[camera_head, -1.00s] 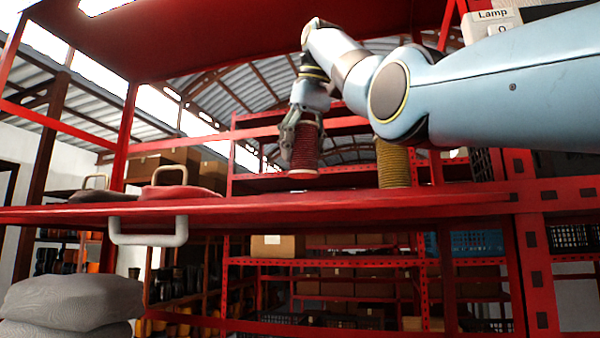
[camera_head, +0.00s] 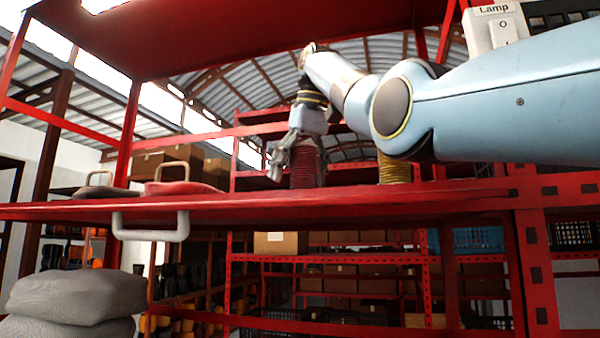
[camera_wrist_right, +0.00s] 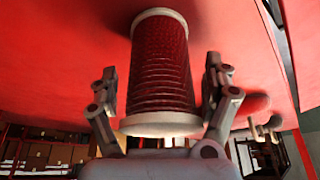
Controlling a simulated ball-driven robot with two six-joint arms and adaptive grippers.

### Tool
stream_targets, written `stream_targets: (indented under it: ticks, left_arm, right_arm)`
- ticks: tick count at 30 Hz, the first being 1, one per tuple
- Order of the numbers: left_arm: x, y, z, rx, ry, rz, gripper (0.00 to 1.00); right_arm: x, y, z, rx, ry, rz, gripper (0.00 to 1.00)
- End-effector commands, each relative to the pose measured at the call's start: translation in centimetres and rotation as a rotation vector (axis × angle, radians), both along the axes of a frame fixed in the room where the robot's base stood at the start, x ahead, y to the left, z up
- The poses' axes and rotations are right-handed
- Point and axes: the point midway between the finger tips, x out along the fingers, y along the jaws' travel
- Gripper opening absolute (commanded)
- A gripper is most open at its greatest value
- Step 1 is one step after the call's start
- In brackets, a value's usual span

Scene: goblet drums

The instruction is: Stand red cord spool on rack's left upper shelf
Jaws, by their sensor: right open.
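The red cord spool (camera_head: 306,164) stands upright on the rack's upper shelf (camera_head: 340,205), near the middle of the head view. In the right wrist view the spool (camera_wrist_right: 161,65) shows whole, with pale end flanges. My right gripper (camera_head: 283,155) is at the spool, its fingers open. In the wrist view the fingers (camera_wrist_right: 163,100) are spread on either side of the spool, with gaps between them and the cord. My left gripper does not show.
A yellow cord spool (camera_head: 393,169) stands farther right on the shelf, partly behind my right arm. A red pad (camera_head: 180,188) and a grey pad with handles (camera_head: 103,192) lie at the left. A white handle (camera_head: 150,229) hangs at the shelf front. Grey sacks (camera_head: 75,295) are below.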

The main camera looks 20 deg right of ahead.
Motion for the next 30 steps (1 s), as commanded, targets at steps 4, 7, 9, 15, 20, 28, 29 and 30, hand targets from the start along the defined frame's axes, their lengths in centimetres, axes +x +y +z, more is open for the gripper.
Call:
stream_targets:
  ticks: [4,7,9,15,20,28,29,30]
  left_arm:
    - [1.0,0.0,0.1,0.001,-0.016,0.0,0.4]
    - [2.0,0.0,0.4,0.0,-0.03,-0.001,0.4]
    - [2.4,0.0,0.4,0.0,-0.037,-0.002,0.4]
    - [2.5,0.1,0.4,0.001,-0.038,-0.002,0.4]
    - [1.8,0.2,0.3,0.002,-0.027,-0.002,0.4]
    - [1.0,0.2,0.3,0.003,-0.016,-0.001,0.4]
    - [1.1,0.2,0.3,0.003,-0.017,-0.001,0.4]
    - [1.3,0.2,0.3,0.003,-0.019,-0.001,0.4]
  right_arm:
    - [0.0,0.0,0.1,0.0,-0.001,0.0,0.82]
    - [0.0,0.0,0.3,0.0,-0.002,0.0,0.82]
    - [-0.2,-0.1,0.9,0.0,-0.004,-0.001,0.82]
    - [-1.6,-0.8,4.5,0.0,-0.005,-0.007,0.82]
    - [-3.1,-1.2,7.9,0.001,-0.004,-0.01,0.82]
    - [-5.1,-1.5,11.1,0.0,-0.002,-0.014,0.82]
    - [-5.2,-1.5,11.2,0.0,-0.002,-0.015,0.82]
    - [-5.2,-1.5,11.3,0.0,-0.002,-0.015,0.82]
